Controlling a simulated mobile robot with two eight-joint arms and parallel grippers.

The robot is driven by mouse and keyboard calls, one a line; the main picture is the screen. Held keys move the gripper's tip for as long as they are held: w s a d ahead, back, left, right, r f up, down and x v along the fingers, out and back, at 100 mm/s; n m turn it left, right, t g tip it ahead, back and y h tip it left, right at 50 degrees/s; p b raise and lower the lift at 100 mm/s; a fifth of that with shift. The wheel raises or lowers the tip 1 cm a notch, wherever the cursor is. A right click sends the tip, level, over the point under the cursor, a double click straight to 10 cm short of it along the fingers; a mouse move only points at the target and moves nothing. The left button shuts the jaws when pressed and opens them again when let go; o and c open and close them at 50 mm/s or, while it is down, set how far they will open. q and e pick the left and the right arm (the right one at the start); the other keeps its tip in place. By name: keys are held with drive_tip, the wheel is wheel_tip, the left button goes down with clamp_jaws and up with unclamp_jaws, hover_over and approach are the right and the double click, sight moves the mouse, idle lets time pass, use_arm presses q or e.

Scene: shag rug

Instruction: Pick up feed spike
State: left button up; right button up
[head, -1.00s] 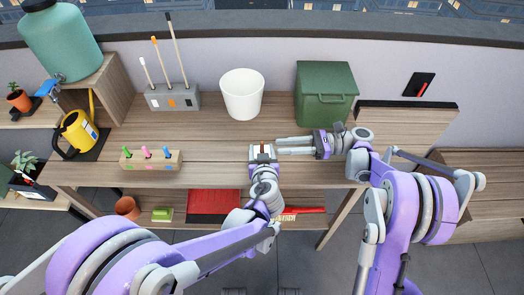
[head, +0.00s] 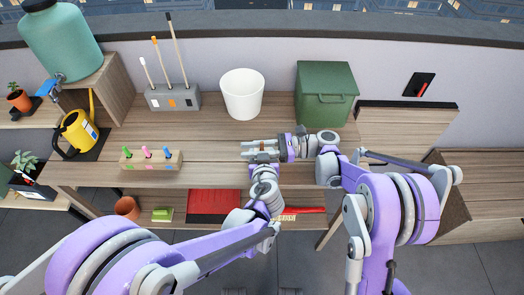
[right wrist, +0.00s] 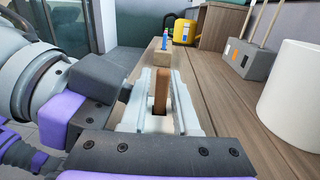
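A narrow brown stick (right wrist: 161,92), which may be the feed spike, stands between the pale fingers of my right gripper (right wrist: 160,105) in the right wrist view. In the head view my right gripper (head: 262,149) reaches in from the right, fingers apart on either side of the stick's top. My left gripper (head: 264,166) comes up from below and appears to hold the stick; its fingertips are mostly hidden by the right gripper. A wooden block (head: 132,164) with green, pink and blue pegs (head: 147,152) stands on the bench to the left.
A white pot (head: 242,95), green bin (head: 325,95) and grey tool holder (head: 173,99) stand along the back of the bench. A yellow watering can (head: 77,132) is at left. A red tray (head: 212,204) lies on the lower shelf. The bench between block and grippers is clear.

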clamp_jaws()
drive_tip(key=shift+r, duration=0.1)
wheel_tip(320, 180, up, 10)
idle(0.6)
use_arm(q)
drive_tip(key=o, duration=1.4)
